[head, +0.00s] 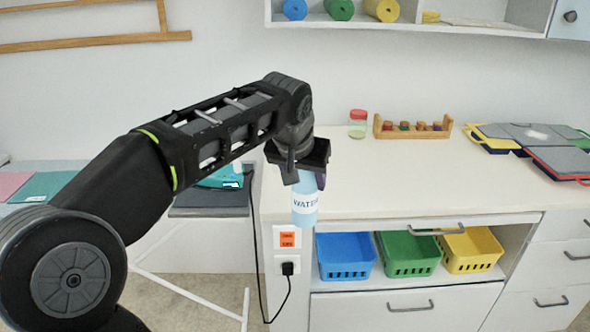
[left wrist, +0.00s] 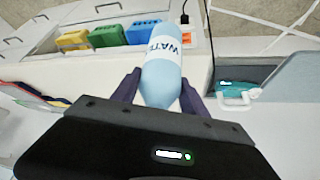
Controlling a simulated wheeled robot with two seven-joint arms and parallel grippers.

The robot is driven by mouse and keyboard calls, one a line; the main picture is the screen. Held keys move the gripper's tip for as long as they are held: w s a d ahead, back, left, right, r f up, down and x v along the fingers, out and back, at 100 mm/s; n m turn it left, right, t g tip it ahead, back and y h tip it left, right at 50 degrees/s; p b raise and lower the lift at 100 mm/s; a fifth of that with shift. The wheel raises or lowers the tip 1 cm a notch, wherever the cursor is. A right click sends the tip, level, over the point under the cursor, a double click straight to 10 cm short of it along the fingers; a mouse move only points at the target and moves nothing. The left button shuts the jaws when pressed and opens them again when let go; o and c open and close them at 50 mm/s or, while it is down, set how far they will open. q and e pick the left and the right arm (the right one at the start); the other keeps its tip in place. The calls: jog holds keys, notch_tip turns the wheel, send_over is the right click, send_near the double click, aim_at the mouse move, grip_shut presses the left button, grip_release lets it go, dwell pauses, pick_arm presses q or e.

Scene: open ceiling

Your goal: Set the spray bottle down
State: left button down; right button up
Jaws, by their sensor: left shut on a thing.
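The left wrist view shows the bottle (left wrist: 162,72) between the two dark fingers of my left gripper (left wrist: 160,90). The top of the bottle is hidden by the gripper in the head view. I cannot tell the exact gap between bottle and counter edge. My right gripper is not in view.
A jar with a red lid (head: 358,124), a wooden peg rack (head: 412,127) and several flat cases (head: 530,140) stand along the counter's back and right. The counter's middle is clear. Blue (head: 345,256), green (head: 408,254) and yellow (head: 470,250) baskets sit below. A black cord (head: 262,270) hangs nearby.

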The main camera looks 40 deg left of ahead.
pick_arm(q)
jog(key=w+d+f+m+h, duration=0.1)
jog(key=d+f+m, duration=0.2)
jog(key=d+f, duration=1.3)
notch_tip(320, 180, down, 2)
jog(key=shift+w+d+f+h, duration=0.2)
jog(key=shift+w+h, duration=0.1)
jog(key=shift+h, duration=0.1)
